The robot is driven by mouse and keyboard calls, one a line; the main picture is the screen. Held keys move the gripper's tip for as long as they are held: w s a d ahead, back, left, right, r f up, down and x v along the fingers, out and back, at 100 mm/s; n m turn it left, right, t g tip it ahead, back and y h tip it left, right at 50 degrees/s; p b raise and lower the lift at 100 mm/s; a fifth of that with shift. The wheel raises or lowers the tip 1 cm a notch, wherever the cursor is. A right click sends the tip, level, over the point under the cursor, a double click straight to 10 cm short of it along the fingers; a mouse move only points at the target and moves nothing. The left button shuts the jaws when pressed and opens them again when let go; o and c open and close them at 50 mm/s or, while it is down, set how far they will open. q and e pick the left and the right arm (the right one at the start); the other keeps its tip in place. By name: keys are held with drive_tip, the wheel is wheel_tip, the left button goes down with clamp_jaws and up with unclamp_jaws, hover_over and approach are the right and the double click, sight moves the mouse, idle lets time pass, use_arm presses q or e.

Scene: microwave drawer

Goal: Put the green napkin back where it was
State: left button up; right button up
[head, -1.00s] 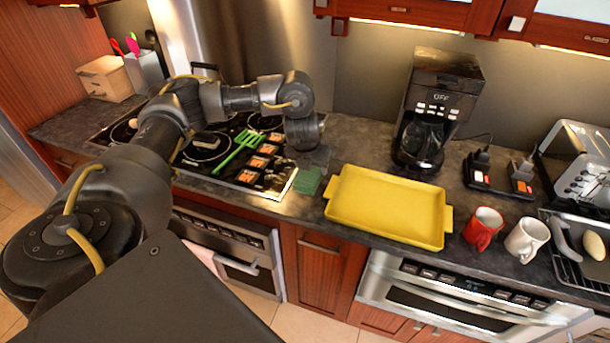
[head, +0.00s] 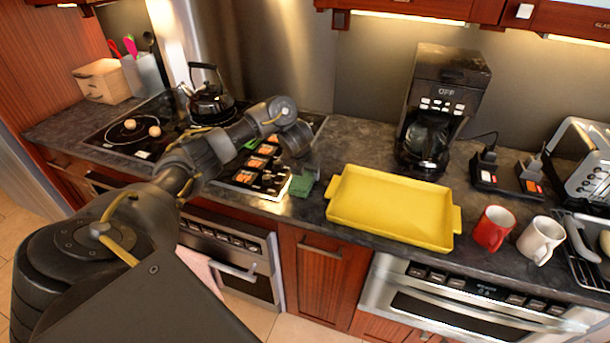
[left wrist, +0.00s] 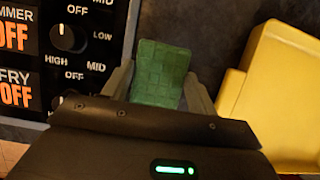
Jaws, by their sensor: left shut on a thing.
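The green napkin (head: 301,186) is a small checked green cloth at the counter's front edge, between the stove's control panel and the yellow tray. My left gripper (head: 303,178) is shut on it. In the left wrist view, the napkin (left wrist: 160,75) stands out between the two fingers (left wrist: 160,92). I cannot tell whether it touches the counter. My right gripper is not in view.
The yellow tray (head: 390,207) is close on the right. The stove control panel (head: 258,172) is close on the left. A kettle (head: 210,102) stands on the stove. A coffee maker (head: 440,105), a red mug (head: 493,228) and a white mug (head: 540,238) are further right.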

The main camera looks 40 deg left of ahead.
sight(300, 184)
use_arm(q)
drive_tip(key=shift+f, duration=0.15)
drive_tip(key=o, duration=0.9)
drive_tip(key=shift+o, duration=0.2)
drive_tip(key=p+v, duration=0.5)
drive_tip(key=v, duration=0.7)
drive_tip(key=shift+p, duration=0.3)
drive_tip(key=shift+s, duration=0.1)
